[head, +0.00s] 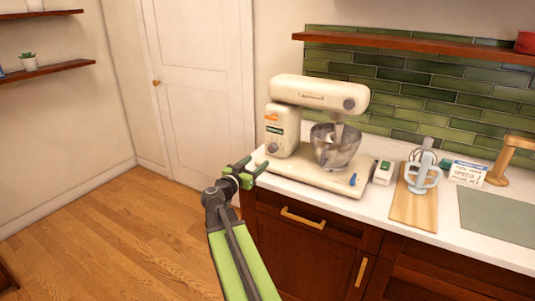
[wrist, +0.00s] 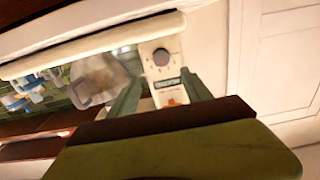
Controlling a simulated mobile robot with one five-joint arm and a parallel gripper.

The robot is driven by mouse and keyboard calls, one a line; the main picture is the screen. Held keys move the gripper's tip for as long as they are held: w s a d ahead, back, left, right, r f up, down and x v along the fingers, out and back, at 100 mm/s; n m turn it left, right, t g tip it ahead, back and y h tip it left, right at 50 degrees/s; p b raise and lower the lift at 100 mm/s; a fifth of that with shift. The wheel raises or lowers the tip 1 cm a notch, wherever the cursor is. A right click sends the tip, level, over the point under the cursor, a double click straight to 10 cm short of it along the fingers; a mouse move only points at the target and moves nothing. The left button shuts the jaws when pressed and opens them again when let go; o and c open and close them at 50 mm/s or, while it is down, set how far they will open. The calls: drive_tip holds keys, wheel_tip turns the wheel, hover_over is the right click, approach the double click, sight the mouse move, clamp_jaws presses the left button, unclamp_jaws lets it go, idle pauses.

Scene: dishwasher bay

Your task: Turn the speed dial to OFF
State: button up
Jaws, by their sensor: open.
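The cream stand mixer (head: 318,92) stands on the white counter, with its glass bowl (head: 336,146) under the head. The round grey speed dial (head: 272,148) sits low on the front of the mixer's column, below a small green panel and an orange mark. The dial also shows in the wrist view (wrist: 161,57), ahead of my fingertips; its setting is too small to read. My gripper (head: 256,167) is open and empty at the counter's left front edge, in front of the column. In the wrist view its two green fingers (wrist: 161,80) are spread, apart from the dial.
A small white box with a green top (head: 383,172) stands right of the mixer. Beyond it are a wooden board (head: 413,209) bearing mixer attachments (head: 421,175), a printed card (head: 467,172) and a wooden stand (head: 508,155). A wooden shelf (head: 420,45) runs above. The floor at left is clear.

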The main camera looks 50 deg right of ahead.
sight(272, 149)
drive_tip(key=x, duration=1.1)
